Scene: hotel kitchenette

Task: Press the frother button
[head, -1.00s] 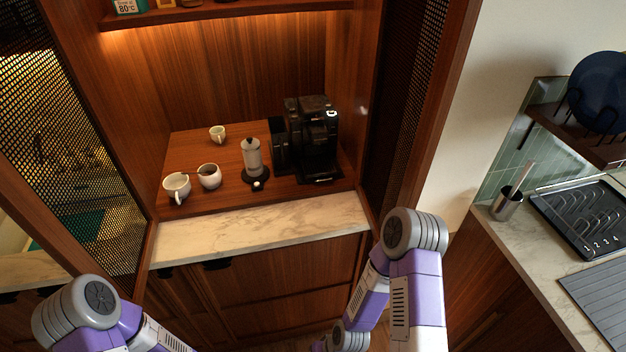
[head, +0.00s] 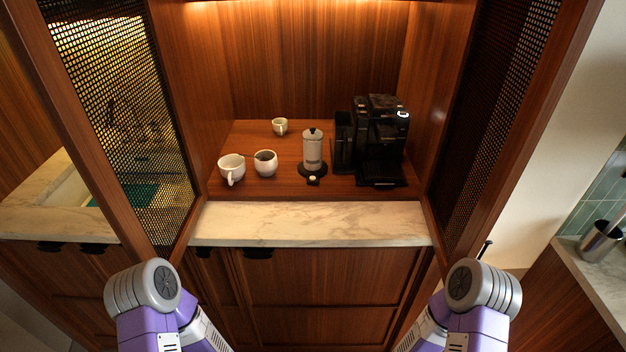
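The frother (head: 312,150) is a pale cylinder with a dark lid, upright on a round black base on the wooden shelf. A small white round button (head: 313,178) sits at the front of that base. My two arms come in at the bottom left and bottom right, below and in front of the counter. Both hang low, and neither gripper shows in the picture. Nothing of mine touches the frother or its base.
A black coffee machine (head: 380,145) stands right of the frother. Left of it are a white mug (head: 231,168), a round cup (head: 265,163) and a smaller cup (head: 280,126). The marble counter edge (head: 310,224) is clear. Mesh doors (head: 125,115) flank the niche.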

